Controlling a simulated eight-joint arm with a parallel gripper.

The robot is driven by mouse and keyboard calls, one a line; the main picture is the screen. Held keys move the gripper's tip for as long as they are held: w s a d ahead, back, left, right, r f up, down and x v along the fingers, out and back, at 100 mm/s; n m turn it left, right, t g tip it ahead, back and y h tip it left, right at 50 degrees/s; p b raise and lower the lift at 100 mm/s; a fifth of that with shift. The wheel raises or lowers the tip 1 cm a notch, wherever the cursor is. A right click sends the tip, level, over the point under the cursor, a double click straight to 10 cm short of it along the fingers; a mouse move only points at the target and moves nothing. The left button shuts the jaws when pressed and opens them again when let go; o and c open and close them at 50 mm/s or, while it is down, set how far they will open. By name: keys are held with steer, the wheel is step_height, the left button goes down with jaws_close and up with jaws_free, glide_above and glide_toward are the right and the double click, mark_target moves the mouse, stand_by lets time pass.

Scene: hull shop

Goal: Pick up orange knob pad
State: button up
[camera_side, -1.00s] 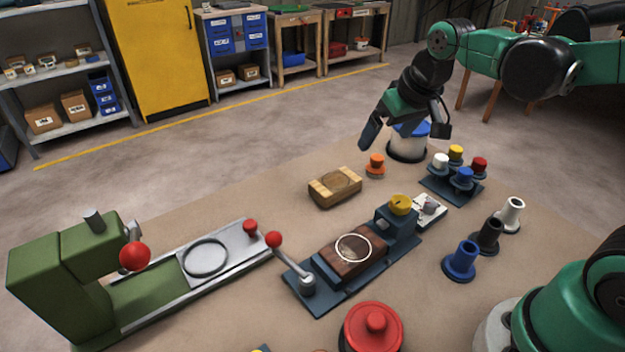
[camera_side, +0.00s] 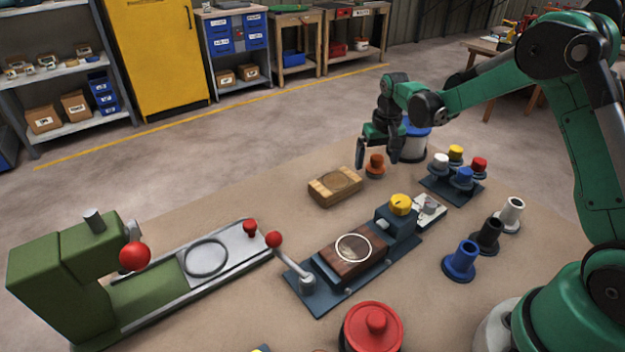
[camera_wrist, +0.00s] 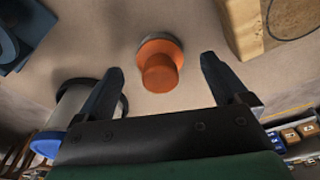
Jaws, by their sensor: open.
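The orange knob pad (camera_side: 375,166) stands upright on the brown table top near its far edge, right of a wooden block. In the wrist view the orange knob pad (camera_wrist: 160,66) shows its round knob on a wider base, ahead of and between the two fingers. My gripper (camera_side: 376,162) is open, with one finger on each side of the knob pad in the side view. In the wrist view my gripper (camera_wrist: 162,80) has clear gaps between its fingers and the knob, and nothing is held.
The wooden block (camera_side: 335,186) lies close to the left. A dark rack with several coloured knob pads (camera_side: 436,185) is further right. A clamp fixture (camera_side: 330,285) sits nearer the camera.

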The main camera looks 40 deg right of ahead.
mark_target(378, 157)
steer(key=shift+f, duration=0.55)
jaws_close()
steer(key=shift+r, duration=0.1)
step_height(378, 157, up, 20)
stand_by(0.3)
